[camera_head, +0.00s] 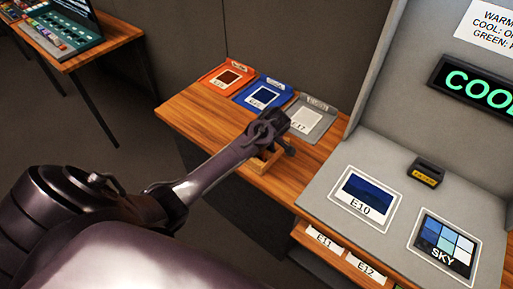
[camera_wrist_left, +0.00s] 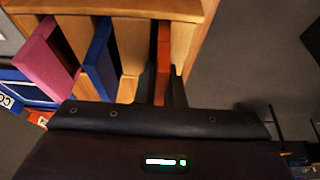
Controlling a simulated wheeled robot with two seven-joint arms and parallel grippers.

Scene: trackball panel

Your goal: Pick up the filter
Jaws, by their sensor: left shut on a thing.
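A wooden rack (camera_head: 258,163) stands on the wooden bench, mostly hidden by my left gripper (camera_head: 270,134) in the head view. In the left wrist view the rack (camera_wrist_left: 128,8) holds a pink filter (camera_wrist_left: 45,58), a blue filter (camera_wrist_left: 100,58) and an orange-red filter (camera_wrist_left: 164,50), upright and side by side. My left gripper (camera_wrist_left: 163,92) is shut on the orange-red filter, with a dark finger on each side of it. The filter is still among the rack's slots; I cannot tell whether it is lifted. My right gripper is not in view.
Behind the rack lie an orange-red tray (camera_head: 213,85), a blue tray (camera_head: 246,99) and a grey tray (camera_head: 325,113). To the right is a grey panel with the E10 card (camera_head: 366,198), a SKY card (camera_head: 444,247) and a "COOL" sign (camera_head: 477,87).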

